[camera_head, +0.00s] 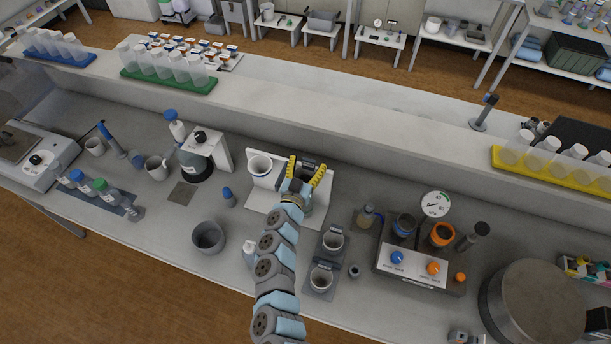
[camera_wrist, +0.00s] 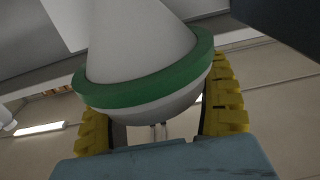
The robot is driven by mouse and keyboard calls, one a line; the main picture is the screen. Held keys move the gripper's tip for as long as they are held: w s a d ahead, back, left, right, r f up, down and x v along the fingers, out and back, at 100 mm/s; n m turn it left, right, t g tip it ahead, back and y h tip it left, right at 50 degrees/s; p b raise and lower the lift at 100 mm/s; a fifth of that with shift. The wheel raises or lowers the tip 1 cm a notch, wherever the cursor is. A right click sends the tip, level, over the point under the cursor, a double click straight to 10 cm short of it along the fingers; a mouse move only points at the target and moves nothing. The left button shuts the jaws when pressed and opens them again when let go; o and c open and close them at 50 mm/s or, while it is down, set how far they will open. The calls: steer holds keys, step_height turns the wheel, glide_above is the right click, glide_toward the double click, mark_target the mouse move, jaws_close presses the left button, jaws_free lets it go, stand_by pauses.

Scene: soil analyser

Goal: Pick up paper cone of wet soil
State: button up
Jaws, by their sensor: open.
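My gripper (camera_head: 306,168) is open at the white stand on the bench, its yellow fingers spread around a dark part. In the wrist view my gripper (camera_wrist: 160,98) has one yellow finger on each side of a pale, cone-shaped body (camera_wrist: 140,45) with a green band (camera_wrist: 145,90) around its wide end. This body looks like the paper cone, but I cannot tell for sure. It fills the gap between the fingers and hides parts of them; I cannot tell whether they touch it. No soil shows in it. In the head view I cannot make out the cone.
A grey beaker (camera_head: 208,238) stands to the left. Two cups (camera_head: 333,240) (camera_head: 321,278) and a control box with dials (camera_head: 413,265) are to the right. A raised shelf (camera_head: 330,105) runs behind.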

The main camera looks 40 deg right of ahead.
steer(key=shift+d, duration=0.25)
steer(key=c, duration=1.1)
steer(key=shift+w+r, duration=0.1)
steer(key=shift+r, duration=0.7)
steer(key=shift+s+a+r+b, duration=0.35)
steer(key=shift+s+a+r, duration=0.85)
steer(key=shift+s+r, duration=0.8)
steer(key=shift+s+a+r+b, duration=0.3)
steer(key=shift+s+a+r, duration=0.85)
steer(key=shift+s+r, duration=0.8)
steer(key=shift+s+a+r+b, duration=0.35)
steer(key=shift+s+a+r, duration=0.85)
steer(key=shift+s+r, duration=0.75)
